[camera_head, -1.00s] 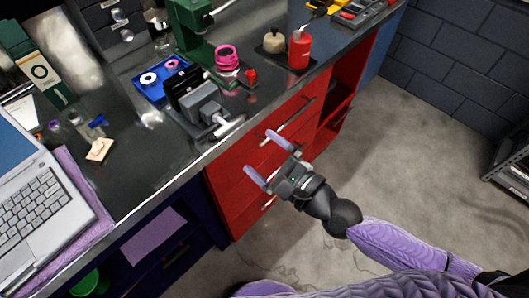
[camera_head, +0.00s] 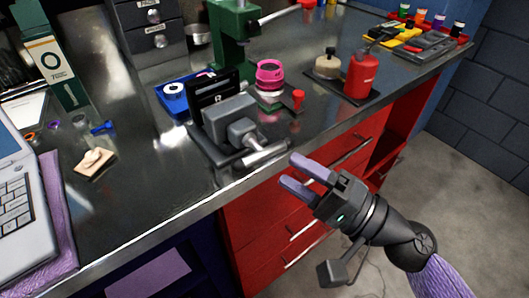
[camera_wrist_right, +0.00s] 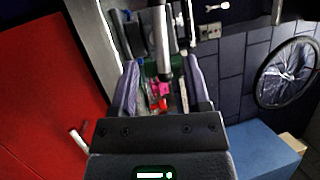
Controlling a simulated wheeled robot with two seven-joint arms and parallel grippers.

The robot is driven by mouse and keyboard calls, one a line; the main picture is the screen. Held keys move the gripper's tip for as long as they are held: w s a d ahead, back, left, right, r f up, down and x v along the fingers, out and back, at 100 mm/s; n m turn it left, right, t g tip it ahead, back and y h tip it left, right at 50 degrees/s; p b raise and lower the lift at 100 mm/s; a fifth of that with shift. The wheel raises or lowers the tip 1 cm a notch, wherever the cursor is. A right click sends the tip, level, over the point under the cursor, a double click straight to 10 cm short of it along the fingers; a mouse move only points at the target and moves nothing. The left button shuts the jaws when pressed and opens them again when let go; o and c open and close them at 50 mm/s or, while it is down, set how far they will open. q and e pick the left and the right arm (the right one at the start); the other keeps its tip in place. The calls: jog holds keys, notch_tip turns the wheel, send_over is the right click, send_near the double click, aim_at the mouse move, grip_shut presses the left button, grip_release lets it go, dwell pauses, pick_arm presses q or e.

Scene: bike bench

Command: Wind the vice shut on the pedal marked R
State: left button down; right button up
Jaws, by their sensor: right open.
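The grey vice (camera_head: 233,118) is bolted near the bench's front edge. Its pale handle bar (camera_head: 262,156) lies across the screw end and points out over the edge. A dark, flat block, perhaps the pedal (camera_head: 212,108), stands upright at the vice jaws; I cannot read an R on it or tell how tightly it sits. My right gripper (camera_head: 291,171) is open and empty, just right of the handle bar and apart from it. In the right wrist view, the vice's grey bar (camera_wrist_right: 162,50) appears ahead between the open fingers (camera_wrist_right: 162,88). My left gripper is out of view.
A blue tray (camera_head: 168,98) with small parts sits behind the vice. A pink-ringed jar (camera_head: 270,75), a small red piece (camera_head: 297,99) and a red bottle (camera_head: 361,74) stand to the right. Red drawers with handles (camera_head: 302,243) lie below the edge. A laptop (camera_head: 20,190) is at left.

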aim_at(264, 150)
jog(key=p+x, duration=0.1)
jog(key=x, duration=0.4)
jog(key=shift+r, duration=0.2)
jog(key=shift+w+a+f, duration=0.1)
jog(key=shift+w+a, duration=0.1)
jog(key=shift+a, duration=0.15)
grip_shut()
